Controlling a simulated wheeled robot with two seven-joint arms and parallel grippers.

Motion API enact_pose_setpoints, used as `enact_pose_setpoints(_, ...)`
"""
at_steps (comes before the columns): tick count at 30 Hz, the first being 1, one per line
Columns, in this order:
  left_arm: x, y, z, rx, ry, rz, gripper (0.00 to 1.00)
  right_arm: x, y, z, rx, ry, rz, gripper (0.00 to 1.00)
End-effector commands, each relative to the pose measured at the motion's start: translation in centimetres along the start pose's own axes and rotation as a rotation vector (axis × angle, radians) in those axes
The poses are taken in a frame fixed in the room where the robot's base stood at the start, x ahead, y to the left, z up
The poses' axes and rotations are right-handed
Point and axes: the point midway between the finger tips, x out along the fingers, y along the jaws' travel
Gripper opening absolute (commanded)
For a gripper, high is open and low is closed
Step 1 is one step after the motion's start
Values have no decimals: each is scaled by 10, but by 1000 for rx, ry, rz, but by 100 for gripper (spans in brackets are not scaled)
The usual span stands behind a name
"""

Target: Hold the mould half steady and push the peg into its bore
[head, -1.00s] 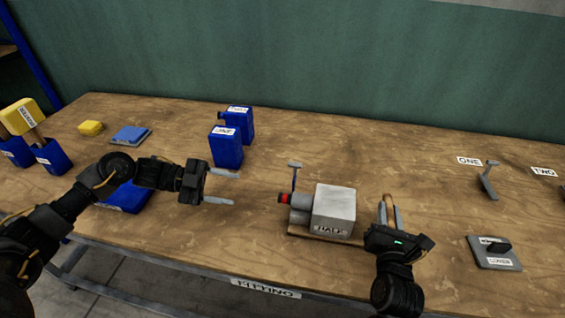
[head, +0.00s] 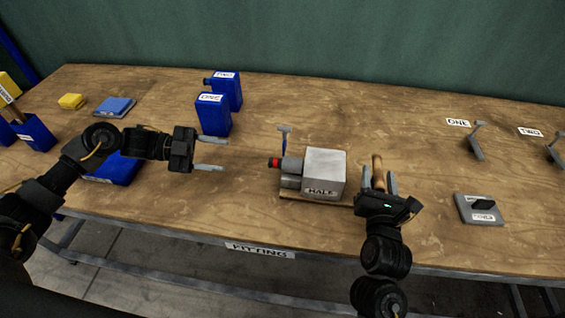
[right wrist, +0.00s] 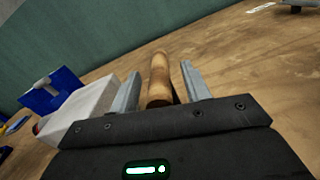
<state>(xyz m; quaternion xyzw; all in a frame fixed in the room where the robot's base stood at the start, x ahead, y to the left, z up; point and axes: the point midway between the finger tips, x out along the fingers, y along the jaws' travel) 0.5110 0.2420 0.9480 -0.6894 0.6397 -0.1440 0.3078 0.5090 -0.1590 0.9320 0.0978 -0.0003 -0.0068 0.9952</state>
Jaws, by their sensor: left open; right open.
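The mould half is a grey block (head: 324,170) labelled HALF, resting on a thin wooden board (head: 300,197) in the head view. A grey cylinder with a red and black end (head: 274,162) sticks out of its left side; I cannot tell whether this is the peg. My left gripper (head: 225,153) is open and empty, left of that end and apart from it. My right gripper (head: 379,174) is open just right of the block.
Two blue containers (head: 213,116) stand behind the left gripper. A small grey stand (head: 284,140) is behind the cylinder. A grey plate with a black handle (head: 480,208) lies to the right, with brackets near ONE (head: 457,122) and TWO. The table middle behind the block is clear.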

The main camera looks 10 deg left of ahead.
Motion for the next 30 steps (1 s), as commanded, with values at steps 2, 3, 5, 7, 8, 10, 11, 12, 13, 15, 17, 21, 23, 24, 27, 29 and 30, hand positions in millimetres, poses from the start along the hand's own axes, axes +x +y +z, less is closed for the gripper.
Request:
enact_pose_setpoints(2,0,0,0,0,0,0,49,-14,0,-1,3,3,-1,47)
enact_pose_setpoints(3,0,0,0,0,0,0,49,-23,0,0,3,2,-2,47)
enact_pose_setpoints(5,0,0,0,0,0,0,49,-36,0,-1,1,4,-1,47)
enact_pose_setpoints(7,0,0,0,0,0,0,49,-51,0,0,3,3,-1,47)
enact_pose_setpoints(8,0,0,0,0,0,0,49,-58,0,-1,2,4,-1,47)
enact_pose_setpoints(10,0,0,0,0,0,0,49,-71,0,-1,0,4,-1,47)
enact_pose_setpoints(11,0,0,0,0,0,0,49,-77,0,-1,0,3,-1,47)
enact_pose_setpoints(12,0,0,0,0,0,0,49,-83,0,0,1,2,-1,47)
enact_pose_setpoints(13,0,0,0,0,0,0,49,-88,0,-1,0,4,0,47)
enact_pose_setpoints(15,0,0,0,0,0,0,49,-97,0,-1,0,2,-1,47)
enact_pose_setpoints(17,0,0,0,0,0,0,49,-102,0,0,0,1,-1,47)
enact_pose_setpoints(21,0,0,0,0,0,0,49,-108,0,0,0,0,0,47)
enact_pose_setpoints(23,0,0,0,0,0,0,49,-109,0,0,0,0,0,47)
enact_pose_setpoints(24,0,0,0,0,0,0,49,-109,0,0,0,-1,-1,47)
enact_pose_setpoints(27,0,0,0,0,0,0,49,-109,0,0,0,-1,-1,47)
enact_pose_setpoints(29,0,0,0,0,0,0,49,-109,0,1,0,0,-1,47)
enact_pose_setpoints(30,0,-1,-1,0,0,0,49,-109,0,2,0,0,-1,47)
